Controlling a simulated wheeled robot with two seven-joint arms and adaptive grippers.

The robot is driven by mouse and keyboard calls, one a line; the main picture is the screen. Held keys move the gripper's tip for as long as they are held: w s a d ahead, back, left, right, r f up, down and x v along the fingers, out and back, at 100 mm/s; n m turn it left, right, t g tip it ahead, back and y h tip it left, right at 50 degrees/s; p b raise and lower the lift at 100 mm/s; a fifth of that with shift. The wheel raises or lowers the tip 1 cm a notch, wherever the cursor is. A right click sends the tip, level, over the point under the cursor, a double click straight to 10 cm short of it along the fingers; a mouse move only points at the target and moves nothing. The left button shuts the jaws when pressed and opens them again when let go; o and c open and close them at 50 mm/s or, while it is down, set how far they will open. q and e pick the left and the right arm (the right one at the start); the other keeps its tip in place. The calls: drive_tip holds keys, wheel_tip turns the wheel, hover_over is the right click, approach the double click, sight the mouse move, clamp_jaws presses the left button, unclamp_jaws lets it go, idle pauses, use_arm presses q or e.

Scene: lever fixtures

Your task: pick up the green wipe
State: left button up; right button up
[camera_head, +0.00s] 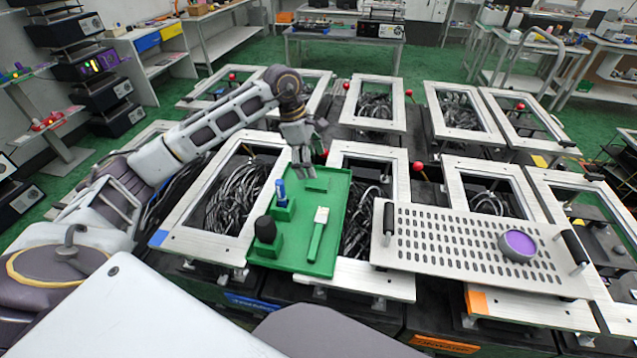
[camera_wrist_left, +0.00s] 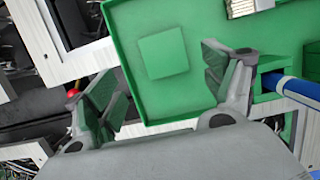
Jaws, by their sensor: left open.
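The green wipe (camera_head: 317,185) is a small flat square lying on the green tray (camera_head: 337,203), near its far end. It is almost the same green as the tray. In the left wrist view the wipe (camera_wrist_left: 163,53) lies flat, ahead of and between the fingers, with nothing touching it that I can see. My left gripper (camera_head: 303,170) is open and empty, just above the far end of the tray. It also shows in the left wrist view (camera_wrist_left: 158,72) with its fingers spread wide. My right gripper is not in view.
A white-headed brush with a green handle (camera_head: 317,236), a blue tool (camera_head: 281,192) and a black-topped item (camera_head: 265,229) are on the tray. A perforated plate (camera_head: 450,240) with a purple-topped round container (camera_head: 518,243) lies to the right. Open metal frames with red-knobbed levers surround the tray.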

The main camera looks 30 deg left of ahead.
sight(318, 181)
use_arm(q)
drive_tip(key=shift+s+d+p+x, duration=0.15)
drive_tip(key=shift+p+x, duration=0.05)
drive_tip(key=shift+x, duration=0.85)
drive_tip(key=shift+s+d+p+x, duration=0.15)
drive_tip(key=shift+s+p+x, duration=0.05)
drive_tip(key=shift+x, duration=0.9)
drive_tip(key=shift+w+f, duration=0.1)
drive_tip(key=shift+f, duration=0.25)
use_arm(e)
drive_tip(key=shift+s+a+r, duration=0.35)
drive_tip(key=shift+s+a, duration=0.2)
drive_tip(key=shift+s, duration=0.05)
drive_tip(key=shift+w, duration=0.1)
use_arm(q)
drive_tip(key=c, duration=0.6)
drive_tip(key=shift+c, duration=0.9)
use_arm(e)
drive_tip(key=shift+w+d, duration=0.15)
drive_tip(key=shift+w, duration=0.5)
